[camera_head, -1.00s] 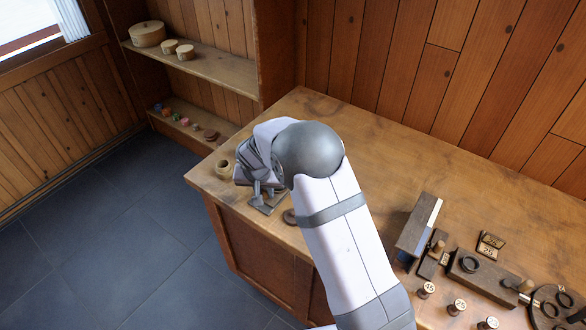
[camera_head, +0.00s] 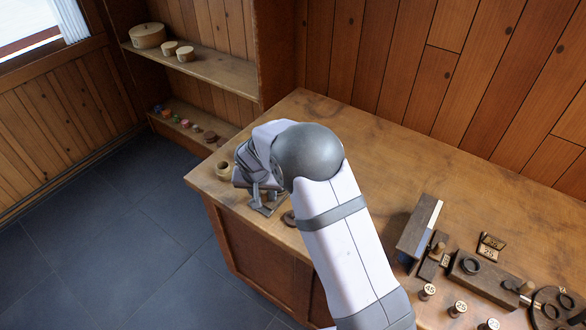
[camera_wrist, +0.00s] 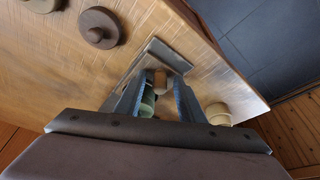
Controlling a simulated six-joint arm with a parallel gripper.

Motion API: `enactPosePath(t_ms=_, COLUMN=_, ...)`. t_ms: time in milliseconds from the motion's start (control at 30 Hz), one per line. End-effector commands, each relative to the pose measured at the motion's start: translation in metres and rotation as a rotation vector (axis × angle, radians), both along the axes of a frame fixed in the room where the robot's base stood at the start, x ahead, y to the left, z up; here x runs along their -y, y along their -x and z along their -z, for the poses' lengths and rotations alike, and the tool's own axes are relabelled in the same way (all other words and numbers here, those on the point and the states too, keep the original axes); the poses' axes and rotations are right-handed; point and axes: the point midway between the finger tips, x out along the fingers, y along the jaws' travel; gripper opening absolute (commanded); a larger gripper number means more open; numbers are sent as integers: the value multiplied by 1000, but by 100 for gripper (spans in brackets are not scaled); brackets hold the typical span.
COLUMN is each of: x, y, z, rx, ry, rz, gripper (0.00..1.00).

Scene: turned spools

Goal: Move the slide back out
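My gripper (camera_wrist: 160,88) reaches down at the left end of the bench; in the head view (camera_head: 262,202) my arm partly covers it. Its two fingers are apart in the wrist view. A small wooden piece (camera_wrist: 160,79) and a pale green rounded piece (camera_wrist: 148,103) show between them; I cannot tell whether either is touched. A flat grey metal plate (camera_wrist: 153,53) lies just beyond the fingertips and also shows in the head view (camera_head: 262,210). I cannot tell for sure which piece is the slide. A dark block with a wooden knob (camera_head: 526,287) lies at right, away from the gripper.
A cream cup (camera_wrist: 218,113) stands close beside the gripper, near the bench edge. A dark round disc with a knob (camera_wrist: 99,28) lies on the other side. Numbered pegs (camera_head: 429,291) and a long dark box (camera_head: 419,228) occupy the right. The bench behind my arm is clear.

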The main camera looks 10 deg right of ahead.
Motion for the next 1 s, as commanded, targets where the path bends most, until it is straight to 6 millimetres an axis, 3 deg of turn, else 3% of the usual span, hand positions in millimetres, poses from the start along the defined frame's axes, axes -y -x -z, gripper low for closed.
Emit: enactPosePath(t_ms=1000, x=0, y=0, z=-68, rx=0, ry=0, rz=0, gripper=36)
